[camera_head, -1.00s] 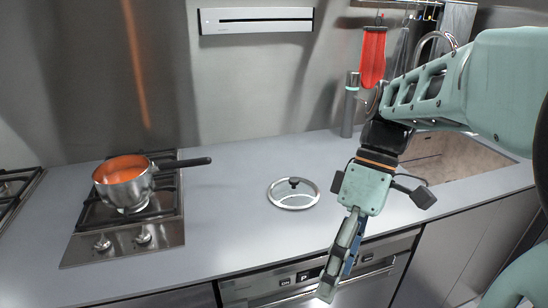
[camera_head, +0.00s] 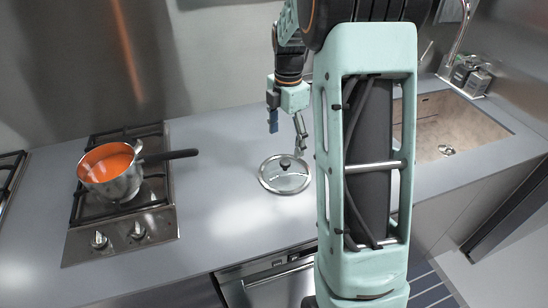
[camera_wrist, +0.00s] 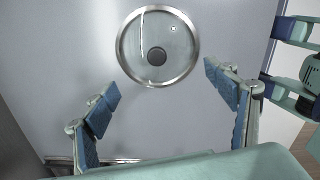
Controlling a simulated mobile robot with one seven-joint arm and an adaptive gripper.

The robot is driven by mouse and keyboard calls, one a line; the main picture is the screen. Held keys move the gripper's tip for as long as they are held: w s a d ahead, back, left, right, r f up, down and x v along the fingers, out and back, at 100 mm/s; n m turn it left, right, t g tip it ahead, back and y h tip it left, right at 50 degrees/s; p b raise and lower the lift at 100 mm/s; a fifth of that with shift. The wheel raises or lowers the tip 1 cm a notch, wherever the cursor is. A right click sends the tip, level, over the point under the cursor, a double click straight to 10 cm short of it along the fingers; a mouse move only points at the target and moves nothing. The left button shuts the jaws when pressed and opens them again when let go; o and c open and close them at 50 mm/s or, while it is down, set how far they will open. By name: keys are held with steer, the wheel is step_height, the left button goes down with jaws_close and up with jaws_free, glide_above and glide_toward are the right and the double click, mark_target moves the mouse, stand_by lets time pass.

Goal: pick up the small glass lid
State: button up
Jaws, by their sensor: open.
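The small glass lid (camera_head: 285,174) lies flat on the grey counter, with a metal rim and a dark knob on top. In the wrist view the whole lid (camera_wrist: 158,47) shows at the top centre, beyond my fingertips. My gripper (camera_head: 286,126) is above the counter, just behind the lid in the head view. In the wrist view my gripper (camera_wrist: 161,88) has its two blue-padded fingers spread wide apart with nothing between them. The fingers are not touching the lid.
A steel saucepan (camera_head: 112,172) with orange contents sits on the gas hob (camera_head: 125,235) at left, its black handle pointing toward the lid. The sink (camera_head: 455,130) is at right. My arm covers the counter between lid and sink.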

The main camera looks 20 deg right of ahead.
glide_above(286, 162)
steer(key=f, duration=0.4)
steer(key=shift+s+a, duration=0.25)
steer(key=shift+s, duration=0.05)
steer(key=shift+w+d+f+p, duration=0.15)
steer(key=shift+f+p, duration=0.25)
steer(key=shift+f, duration=1.25)
steer(key=shift+w+d+f+p, duration=0.1)
steer(key=shift+w+f+p, duration=0.2)
steer(key=shift+f, duration=1.3)
steer(key=shift+s, duration=0.1)
steer(key=shift+c, duration=0.3)
